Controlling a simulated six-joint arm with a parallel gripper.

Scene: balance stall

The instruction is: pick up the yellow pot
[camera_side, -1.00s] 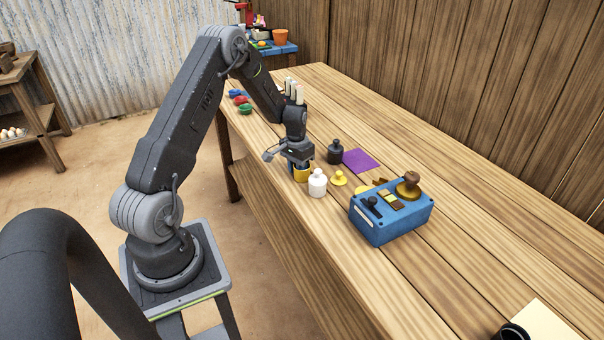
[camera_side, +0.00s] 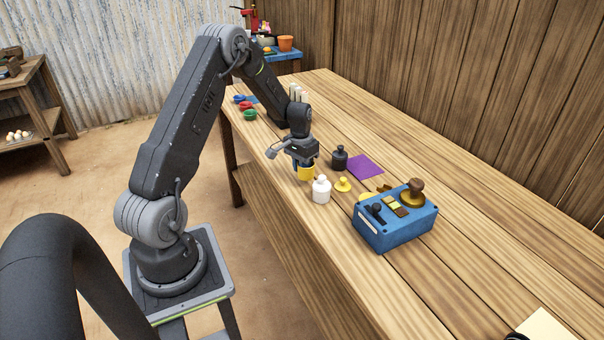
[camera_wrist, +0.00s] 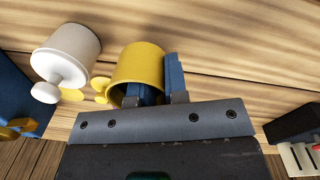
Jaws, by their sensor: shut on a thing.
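The yellow pot (camera_side: 306,174) is in my gripper (camera_side: 303,162), over the near edge of the table. In the wrist view the pot (camera_wrist: 137,62) is tilted in the picture with its opening toward my gripper (camera_wrist: 160,85). One blue finger is inside the pot and the other is outside, so the jaws are shut on its wall. The pot appears a little above the table. Part of its rim is hidden by the gripper.
A white knobbed weight (camera_side: 321,190) stands close to the pot, with a small yellow one (camera_side: 342,185) beside it. A black weight (camera_side: 339,158), a purple square (camera_side: 365,167) and a blue balance box (camera_side: 395,230) are nearby. The right of the table is mostly clear.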

